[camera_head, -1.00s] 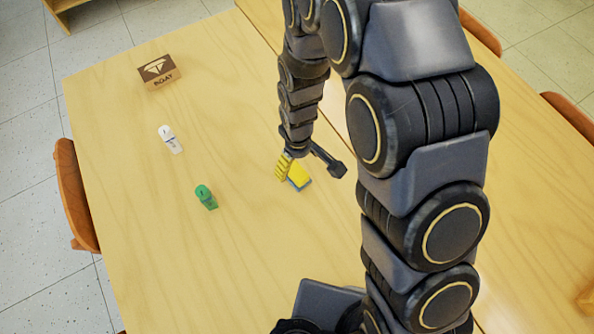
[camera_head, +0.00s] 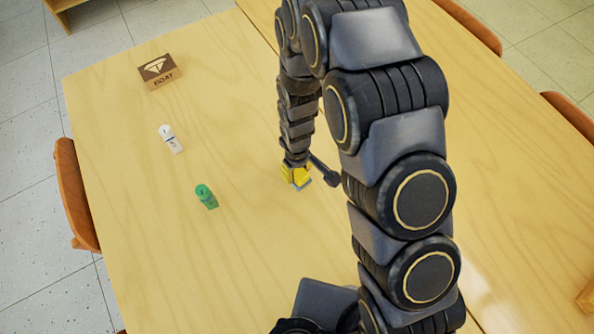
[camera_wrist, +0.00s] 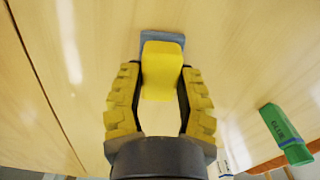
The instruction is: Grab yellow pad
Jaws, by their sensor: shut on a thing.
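The yellow pad (camera_wrist: 162,58) is a small yellow block with a blue-grey layer on one side. My gripper (camera_wrist: 160,76) has a yellow ridged finger on either side of the pad and is shut on it. In the head view my gripper (camera_head: 295,174) points down at the table, and the pad (camera_head: 302,184) is partly hidden by the fingers. I cannot tell whether the pad is clear of the table or resting on it.
A green glue bottle (camera_head: 206,197) and a white bottle (camera_head: 171,139) are on the wooden table (camera_head: 220,260) to the left. A brown box (camera_head: 159,71) sits at the back left. Chairs stand at the table's edges. The table around the pad is clear.

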